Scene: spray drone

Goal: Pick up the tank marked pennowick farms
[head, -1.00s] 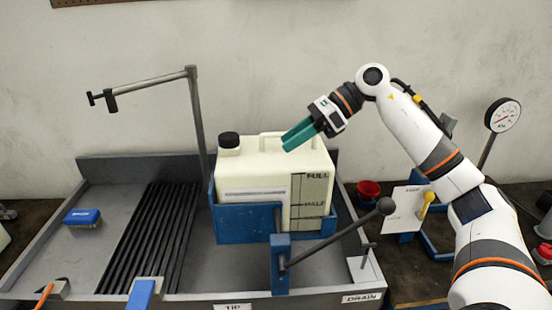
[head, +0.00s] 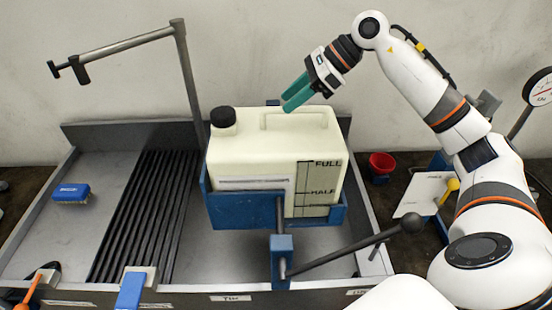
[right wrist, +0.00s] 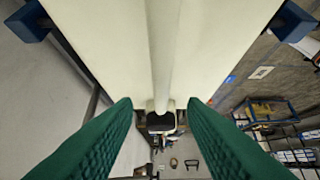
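A cream-white tank (head: 250,157) with a black cap sits upright in a blue cradle (head: 240,210). Its front has FULL and HALF level marks and a pale label strip too small to read, so I cannot confirm the pennowick farms name. A moulded handle (head: 290,122) runs along its top right. My right gripper (head: 287,103), with green fingers, is at the handle's back edge, open and empty. In the right wrist view the fingers (right wrist: 160,108) are spread, with the pale handle ridge (right wrist: 163,65) lined up between them, not gripped. My left gripper is out of view.
The cradle stands over a grey tray (head: 60,240) with black slats. A dark post with a bent arm (head: 190,85) rises behind the tank's left. A lever with a round knob (head: 411,222) reaches right. A blue brush (head: 72,193) lies left; a red cup (head: 381,165) stands right.

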